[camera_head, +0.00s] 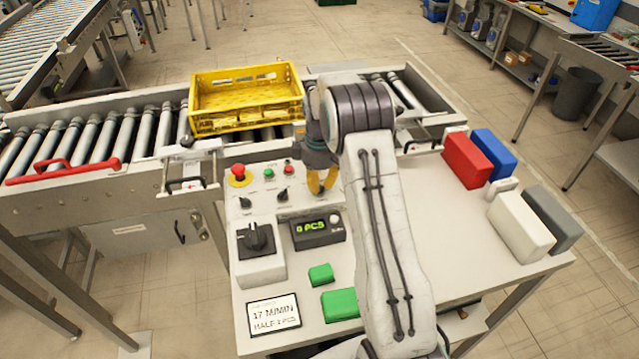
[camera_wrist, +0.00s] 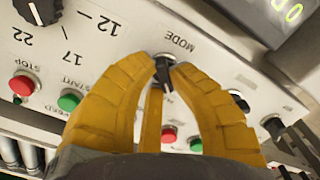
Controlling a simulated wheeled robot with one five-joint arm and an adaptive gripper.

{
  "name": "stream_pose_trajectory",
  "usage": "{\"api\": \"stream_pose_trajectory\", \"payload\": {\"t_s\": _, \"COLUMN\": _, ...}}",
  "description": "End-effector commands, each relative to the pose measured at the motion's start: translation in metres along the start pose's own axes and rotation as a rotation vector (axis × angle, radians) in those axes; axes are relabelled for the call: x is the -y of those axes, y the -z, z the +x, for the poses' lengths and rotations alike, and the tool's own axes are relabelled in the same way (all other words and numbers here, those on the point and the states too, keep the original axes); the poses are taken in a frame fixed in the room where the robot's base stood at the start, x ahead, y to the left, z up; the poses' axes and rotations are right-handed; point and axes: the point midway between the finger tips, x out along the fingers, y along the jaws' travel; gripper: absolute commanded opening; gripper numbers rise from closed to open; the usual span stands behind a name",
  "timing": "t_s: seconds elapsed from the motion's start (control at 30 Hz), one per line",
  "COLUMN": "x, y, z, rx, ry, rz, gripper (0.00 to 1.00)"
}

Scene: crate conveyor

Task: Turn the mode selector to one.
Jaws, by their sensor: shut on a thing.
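The mode selector (camera_wrist: 164,72) is a small black knob beside the upside-down MODE label on the pale control panel (camera_wrist: 125,50). My gripper (camera_wrist: 165,62) has yellow fingers, and their tips close on the knob from both sides. The knob's lever points down in the wrist view; the fingers hide its position marks. In the head view my gripper (camera_head: 322,190) reaches down to the panel, right of the small knobs, and the selector is hidden there.
A red stop button (camera_wrist: 20,85), a green start button (camera_wrist: 69,100) and a speed dial (camera_wrist: 38,8) lie left in the wrist view. A counter display (camera_head: 318,229) stands close to my gripper. A yellow crate (camera_head: 247,77) sits on the roller conveyor behind. Coloured blocks stand at right.

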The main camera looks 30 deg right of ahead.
Motion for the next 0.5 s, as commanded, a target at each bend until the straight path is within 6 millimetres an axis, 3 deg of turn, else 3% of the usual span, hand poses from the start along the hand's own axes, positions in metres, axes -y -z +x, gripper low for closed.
{"api": "stream_pose_trajectory", "payload": {"t_s": 0.27, "x": 0.0002, "y": -0.0008, "z": 0.0017, "rx": 0.001, "ry": 0.001, "rz": 0.126, "gripper": 0.00}}
{"api": "stream_pose_trajectory", "payload": {"t_s": 0.5, "x": 0.0004, "y": -0.0017, "z": 0.0023, "rx": 0.000, "ry": 0.000, "rz": 0.340, "gripper": 0.00}}
